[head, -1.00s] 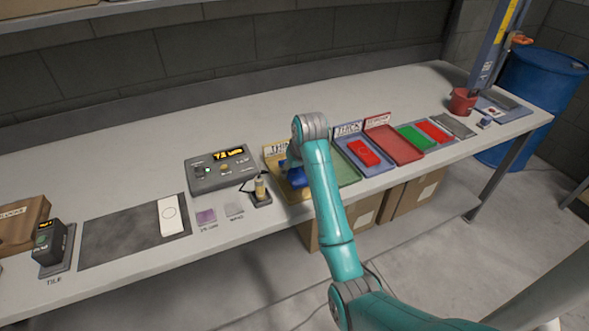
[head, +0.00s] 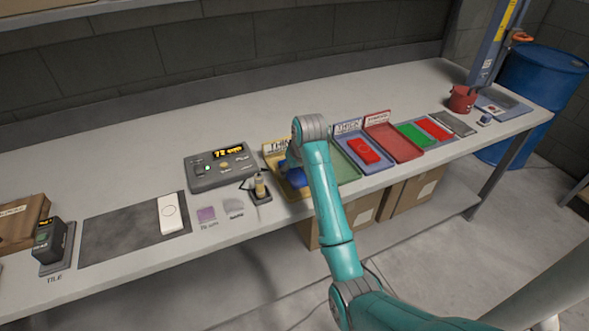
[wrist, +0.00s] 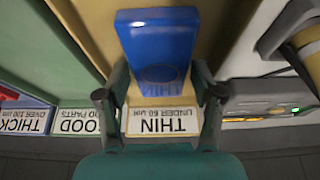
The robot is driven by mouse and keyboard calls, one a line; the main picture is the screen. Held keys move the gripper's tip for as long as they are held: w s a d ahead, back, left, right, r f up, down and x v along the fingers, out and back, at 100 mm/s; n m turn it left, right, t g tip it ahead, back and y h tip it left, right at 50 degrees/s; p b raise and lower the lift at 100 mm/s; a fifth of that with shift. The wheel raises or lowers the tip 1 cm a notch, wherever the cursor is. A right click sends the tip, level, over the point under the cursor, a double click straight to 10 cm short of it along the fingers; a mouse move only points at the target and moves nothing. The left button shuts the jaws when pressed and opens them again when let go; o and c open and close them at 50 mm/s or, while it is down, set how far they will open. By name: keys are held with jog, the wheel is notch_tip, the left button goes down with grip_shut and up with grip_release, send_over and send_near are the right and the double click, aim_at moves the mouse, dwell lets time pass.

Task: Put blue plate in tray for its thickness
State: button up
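The blue plate (wrist: 157,48) lies in the yellow tray (wrist: 213,15) labelled THIN, seen from close up in the wrist view. In the head view the plate (head: 297,178) is partly behind my arm. My gripper (wrist: 161,70) is over the plate's near end, one finger on each side. Yellow tray shows between the fingers and the plate's edges, so the fingers look apart from it. In the head view my arm hides the gripper. The green tray (head: 347,168) labelled GOOD is beside it, then the blue THICK tray (head: 383,165) with a red plate (head: 363,151).
A grey gauge (head: 222,167) with a lit display reading about 72 stands left of the trays. A small probe stand (head: 261,190) is close to the THIN tray. A red tray (head: 405,152) is empty. Green and red plates lie further right.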

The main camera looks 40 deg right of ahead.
jog(key=shift+o, duration=0.8)
jog(key=shift+r, duration=0.15)
jog(key=v, duration=0.7)
jog(key=shift+s+r, duration=0.1)
